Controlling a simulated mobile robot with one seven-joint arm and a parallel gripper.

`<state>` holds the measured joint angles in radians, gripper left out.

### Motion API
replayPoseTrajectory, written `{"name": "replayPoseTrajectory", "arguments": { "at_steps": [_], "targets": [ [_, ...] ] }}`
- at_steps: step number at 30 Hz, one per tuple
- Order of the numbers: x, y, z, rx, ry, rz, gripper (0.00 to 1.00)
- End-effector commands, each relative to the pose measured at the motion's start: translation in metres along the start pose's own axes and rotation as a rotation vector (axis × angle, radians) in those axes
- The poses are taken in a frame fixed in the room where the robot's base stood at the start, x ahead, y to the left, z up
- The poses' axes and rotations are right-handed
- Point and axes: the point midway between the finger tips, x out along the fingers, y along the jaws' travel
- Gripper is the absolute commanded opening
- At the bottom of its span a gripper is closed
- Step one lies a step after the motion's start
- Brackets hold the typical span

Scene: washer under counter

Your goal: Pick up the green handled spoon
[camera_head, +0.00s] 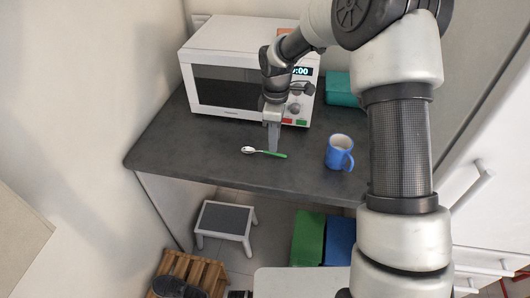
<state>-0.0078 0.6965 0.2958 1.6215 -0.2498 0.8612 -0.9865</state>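The green handled spoon (275,154) lies on the dark counter (210,160) near its front edge. Its metal bowl points left and its green handle points right. My gripper (274,148) points down at the spoon, with its fingertips at or just above the middle of the spoon. From this view I cannot tell whether the fingers touch the spoon or how far apart they are.
A white microwave (225,104) stands behind my gripper. A blue mug (339,152) stands right of the spoon, and a teal box (341,88) is behind it. Below are a step stool (225,219), a green bin (308,238) and a blue bin (340,240).

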Motion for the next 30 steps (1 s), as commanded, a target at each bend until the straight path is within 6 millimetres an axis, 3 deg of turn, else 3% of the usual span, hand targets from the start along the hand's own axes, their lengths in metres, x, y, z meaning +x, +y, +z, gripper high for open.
{"name": "replayPoseTrajectory", "arguments": {
  "at_steps": [9, 18, 24, 30],
  "targets": [
    [0.043, 0.003, -0.008, 0.001, 0.000, -0.002, 0.30],
    [0.049, 0.004, -0.008, 0.001, 0.001, 0.001, 0.30],
    [0.048, 0.004, -0.008, 0.001, 0.001, 0.000, 0.00],
    [0.048, 0.004, -0.008, 0.001, 0.001, 0.001, 0.00]
  ]
}}
